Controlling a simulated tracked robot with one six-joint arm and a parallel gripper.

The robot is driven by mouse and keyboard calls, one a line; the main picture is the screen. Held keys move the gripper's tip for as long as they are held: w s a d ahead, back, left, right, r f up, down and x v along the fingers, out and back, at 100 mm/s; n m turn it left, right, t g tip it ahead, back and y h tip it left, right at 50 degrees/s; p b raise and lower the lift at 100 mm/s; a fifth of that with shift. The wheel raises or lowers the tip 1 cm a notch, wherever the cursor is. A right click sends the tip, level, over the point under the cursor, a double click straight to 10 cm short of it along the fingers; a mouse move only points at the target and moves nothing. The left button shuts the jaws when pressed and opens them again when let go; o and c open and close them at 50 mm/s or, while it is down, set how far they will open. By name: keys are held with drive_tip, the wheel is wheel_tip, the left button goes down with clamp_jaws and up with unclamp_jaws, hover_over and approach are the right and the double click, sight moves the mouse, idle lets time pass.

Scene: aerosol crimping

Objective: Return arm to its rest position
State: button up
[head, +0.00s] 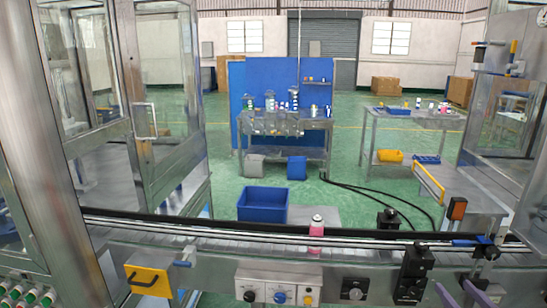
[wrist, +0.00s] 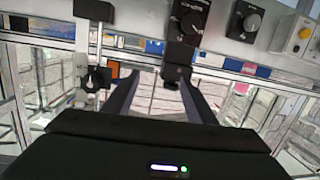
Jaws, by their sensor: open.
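My gripper (head: 456,287) shows at the bottom right of the head view, its two dark purple fingers pointing up in front of the conveyor's front panel. In the wrist view my gripper (wrist: 160,82) has its fingers spread apart with nothing between them. Beyond the fingertips are a black control box and knobs on the metal panel (wrist: 225,20). A pink can (head: 316,235) with a pale top stands upright on the conveyor (head: 250,238), left of my gripper and apart from it. The rest of my arm is out of the head view.
A glass-walled machine frame (head: 130,110) stands at the left. A black sensor box (head: 411,272) sticks out from the conveyor's front close to my gripper. A blue bin (head: 262,205) lies behind the conveyor. Workbenches (head: 290,125) with bottles stand farther back, with open green floor around them.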

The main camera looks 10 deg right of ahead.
drive_tip(key=s+d+f+m+g+h, duration=0.4)
drive_tip(key=s+d+f+g, duration=0.2)
drive_tip(key=s+f+g, duration=0.25)
drive_tip(key=a+r+n+y, duration=0.2)
drive_tip(key=a+r, duration=0.3)
drive_tip(key=a, duration=0.9)
drive_tip(key=a+r+n+g+y, duration=0.1)
drive_tip(key=a+r, duration=0.4)
drive_tip(key=a, duration=1)
drive_tip(key=a+r+n+g+y, duration=0.1)
drive_tip(key=a+r+y, duration=0.3)
drive_tip(key=a, duration=1)
drive_tip(key=shift+s+a+r+n, duration=0.3)
drive_tip(key=shift+r+n, duration=0.2)
drive_tip(key=shift+n, duration=0.3)
drive_tip(key=shift+c, duration=0.6)
